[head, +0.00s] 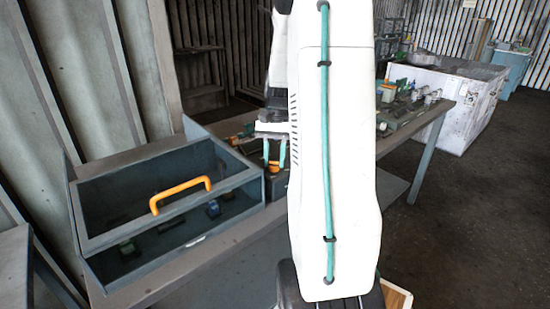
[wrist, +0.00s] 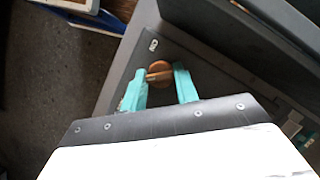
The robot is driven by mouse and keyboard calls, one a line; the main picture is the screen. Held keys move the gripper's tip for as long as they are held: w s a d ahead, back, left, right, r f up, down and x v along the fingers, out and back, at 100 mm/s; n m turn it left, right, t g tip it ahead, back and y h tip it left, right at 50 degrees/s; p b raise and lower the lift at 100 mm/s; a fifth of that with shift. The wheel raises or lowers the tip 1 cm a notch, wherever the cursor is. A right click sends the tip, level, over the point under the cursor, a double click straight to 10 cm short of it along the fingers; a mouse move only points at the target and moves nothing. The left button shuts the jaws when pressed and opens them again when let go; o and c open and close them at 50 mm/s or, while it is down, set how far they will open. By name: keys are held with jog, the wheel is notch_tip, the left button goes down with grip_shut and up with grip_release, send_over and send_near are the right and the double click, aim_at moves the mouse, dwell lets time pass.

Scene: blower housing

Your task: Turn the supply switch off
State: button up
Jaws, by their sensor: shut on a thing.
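The supply switch, as it appears, is a round orange-brown knob (wrist: 159,67) with a raised bar across it, on a dark grey surface in the wrist view. My gripper (wrist: 160,75) has one teal finger on each side of the knob's bar and is shut on it. In the head view my gripper (head: 275,152) points down beside the right end of the glass-fronted box, and the switch is mostly hidden there. The switch's exact angle setting cannot be read.
A grey box (head: 75,215) with clear panels and an orange handle (head: 180,192) stands on the bench at left. Small parts lie inside it. More parts lie along the bench (head: 440,108) behind my arm. A white bin (head: 478,105) stands at the back right, with open floor before it.

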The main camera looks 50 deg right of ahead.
jog(key=shift+n, duration=0.5)
jog(key=o, duration=1)
jog(key=shift+c, duration=0.2)
jog(key=v, duration=0.7)
jog(key=shift+w+r, duration=0.25)
jog(key=shift+r, duration=0.1)
